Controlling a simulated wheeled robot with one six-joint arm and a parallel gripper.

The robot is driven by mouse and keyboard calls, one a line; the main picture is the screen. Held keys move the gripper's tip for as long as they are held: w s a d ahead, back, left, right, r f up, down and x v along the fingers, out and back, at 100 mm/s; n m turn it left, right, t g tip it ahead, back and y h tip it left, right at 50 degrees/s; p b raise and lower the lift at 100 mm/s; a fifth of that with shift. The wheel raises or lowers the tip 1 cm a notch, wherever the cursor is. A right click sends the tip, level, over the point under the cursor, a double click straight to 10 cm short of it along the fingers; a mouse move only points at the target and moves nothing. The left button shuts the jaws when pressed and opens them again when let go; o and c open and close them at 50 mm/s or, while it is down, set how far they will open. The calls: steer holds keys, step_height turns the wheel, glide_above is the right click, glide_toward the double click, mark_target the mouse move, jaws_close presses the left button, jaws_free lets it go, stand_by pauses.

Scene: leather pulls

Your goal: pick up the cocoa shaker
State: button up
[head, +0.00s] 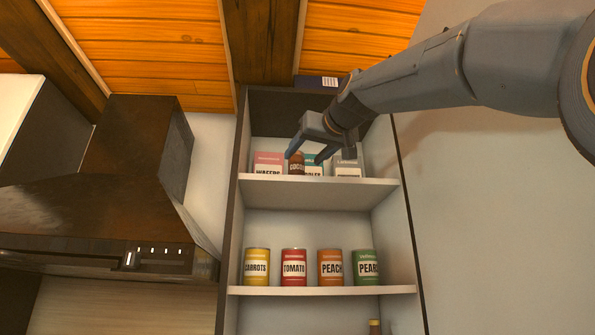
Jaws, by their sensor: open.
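The cocoa shaker (297,167) is a small brown container with a label reading "COCO", the rest hidden. It stands on the upper shelf (320,187) of the tall open cabinet, between a pink box and a teal box. My gripper (305,156) reaches in from the upper right with its fingers spread. One finger is at the shaker's upper left and the other is to its right, in front of the teal box. Whether the fingers touch the shaker cannot be told. The jaws hold nothing.
A pink wafers box (268,163), a teal box (315,168) and a white-grey box (347,164) crowd the shaker. Several cans, such as the tomato can (293,267), line the lower shelf. Cabinet side walls bound the shelf. A dark range hood (110,200) is at left.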

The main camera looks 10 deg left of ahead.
mark_target(300, 164)
steer(key=shift+p+x, duration=0.7)
steer(key=shift+x, duration=0.75)
steer(key=p+x, duration=0.1)
steer(key=x, duration=0.2)
steer(key=p+x, duration=0.1)
steer(key=shift+w+f+p, duration=0.3)
steer(key=shift+f+p, duration=0.05)
steer(key=shift+d, duration=0.1)
steer(key=c, duration=1.2)
steer(key=shift+r, duration=0.1)
